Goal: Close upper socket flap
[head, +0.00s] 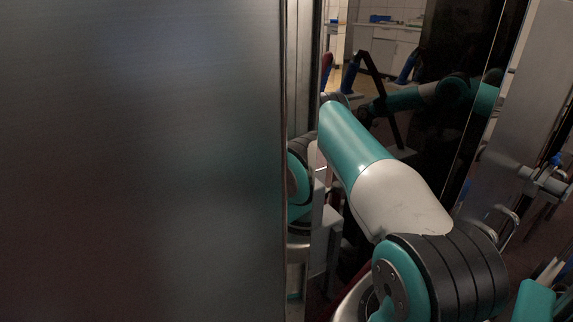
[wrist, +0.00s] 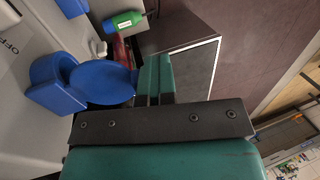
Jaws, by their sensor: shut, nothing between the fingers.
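In the wrist view, a blue socket (wrist: 52,88) is fixed to a pale panel at the left. Its round blue flap (wrist: 103,85) stands open, swung out from the socket's ring. My gripper (wrist: 156,58) is shut and empty, its teal fingers side by side just right of the flap. The flap's right edge is close to the fingers; I cannot tell whether they touch. Another blue part (wrist: 72,7) is cut off by the top edge; I cannot tell whether it is a second socket. The head view shows neither socket nor gripper.
In the wrist view, a green bottle-like object (wrist: 124,22) and a red item (wrist: 122,48) lie beyond the flap. A dark box-like surface (wrist: 185,50) is behind the fingers. In the head view, a large metal panel (head: 140,160) blocks the left half; a dark glossy panel (head: 450,120) reflects my arm.

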